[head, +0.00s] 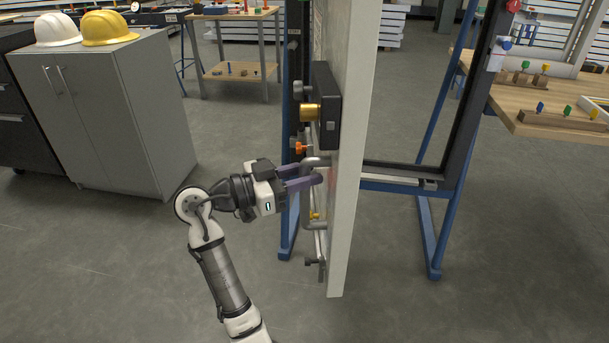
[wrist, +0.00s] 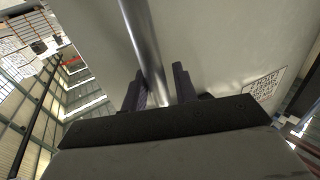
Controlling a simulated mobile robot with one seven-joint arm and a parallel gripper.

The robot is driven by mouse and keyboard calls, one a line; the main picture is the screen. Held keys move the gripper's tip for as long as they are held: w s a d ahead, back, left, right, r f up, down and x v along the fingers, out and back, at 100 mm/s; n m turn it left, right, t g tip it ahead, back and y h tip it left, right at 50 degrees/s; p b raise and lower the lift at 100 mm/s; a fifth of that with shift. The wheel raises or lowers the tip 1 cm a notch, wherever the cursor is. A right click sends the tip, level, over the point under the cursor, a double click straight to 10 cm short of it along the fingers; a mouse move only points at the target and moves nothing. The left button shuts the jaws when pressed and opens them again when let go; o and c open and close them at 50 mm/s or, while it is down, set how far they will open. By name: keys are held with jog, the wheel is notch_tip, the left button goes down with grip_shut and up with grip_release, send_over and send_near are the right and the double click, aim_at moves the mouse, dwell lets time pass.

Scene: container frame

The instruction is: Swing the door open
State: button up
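The door (head: 349,140) is a white panel seen almost edge-on in the head view, standing out from its dark frame (head: 460,95). Its left face carries a black lock box (head: 326,105) with a brass knob and a grey bar handle (head: 314,225). My gripper (head: 308,181) is at the upper part of this handle, its purple fingers on either side of it. In the wrist view the metal bar (wrist: 142,40) runs between the fingers (wrist: 159,88), which look closed on it; the exact contact is partly hidden. The door face (wrist: 210,45) fills the background there.
A grey cabinet (head: 110,110) with white and yellow helmets stands at the left. Blue frame legs (head: 427,235) stand behind the door and to its right. A wooden workbench (head: 530,120) is at the right. Floor (head: 150,260) is clear at the front left.

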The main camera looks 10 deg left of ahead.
jog(key=shift+o, duration=0.9)
jog(key=v, duration=1.3)
jog(key=shift+s+a+b, duration=0.25)
jog(key=shift+a+b, duration=0.05)
